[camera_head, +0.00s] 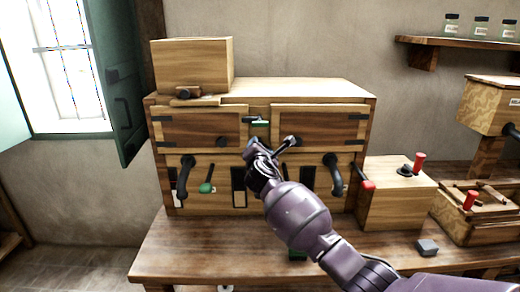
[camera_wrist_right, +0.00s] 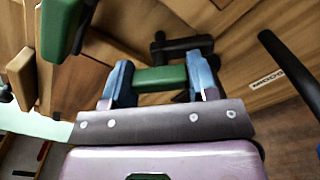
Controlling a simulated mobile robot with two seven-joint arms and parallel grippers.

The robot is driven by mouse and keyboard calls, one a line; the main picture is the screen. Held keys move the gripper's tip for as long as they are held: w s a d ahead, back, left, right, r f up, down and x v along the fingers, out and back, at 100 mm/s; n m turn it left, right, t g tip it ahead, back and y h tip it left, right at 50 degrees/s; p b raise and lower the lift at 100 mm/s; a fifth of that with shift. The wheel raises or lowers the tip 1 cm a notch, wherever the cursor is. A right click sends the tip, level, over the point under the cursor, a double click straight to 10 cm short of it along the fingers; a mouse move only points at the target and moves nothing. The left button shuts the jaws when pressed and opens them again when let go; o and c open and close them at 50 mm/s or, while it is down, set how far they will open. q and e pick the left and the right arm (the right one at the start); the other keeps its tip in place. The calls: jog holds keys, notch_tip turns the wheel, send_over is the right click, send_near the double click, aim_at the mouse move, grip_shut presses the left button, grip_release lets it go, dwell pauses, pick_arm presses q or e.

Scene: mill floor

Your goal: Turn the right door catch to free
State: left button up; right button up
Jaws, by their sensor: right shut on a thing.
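The wooden cabinet (camera_head: 300,90) has two upper doors, a left door (camera_head: 195,131) and a right door (camera_head: 320,123), both looking closed. My right gripper (camera_head: 272,152) is in front of the cabinet, low by the inner edge of the right door. In the right wrist view, its blue fingers (camera_wrist_right: 160,85) are shut on a green grip (camera_wrist_right: 160,78), with a dark bar (camera_wrist_right: 182,47) just beyond. This looks like the right door catch; the gripper mostly hides it in the head view. Its exact angle is unclear. My left gripper is not in view.
A green-handled piece (camera_head: 260,123) sits between the doors. Black handles (camera_head: 185,176) and (camera_head: 334,170) project from the lower front, with a green-knobbed lever (camera_head: 206,188) at left. A wooden box with a red-knobbed lever (camera_head: 419,162) stands at right. A window shutter (camera_head: 115,80) hangs left.

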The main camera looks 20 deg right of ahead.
jog(key=m, duration=0.3)
jog(key=shift+f, duration=0.1)
jog(key=shift+m+b, duration=0.35)
jog(key=shift+m, duration=0.95)
jog(key=o, duration=0.9)
jog(key=shift+s, duration=0.15)
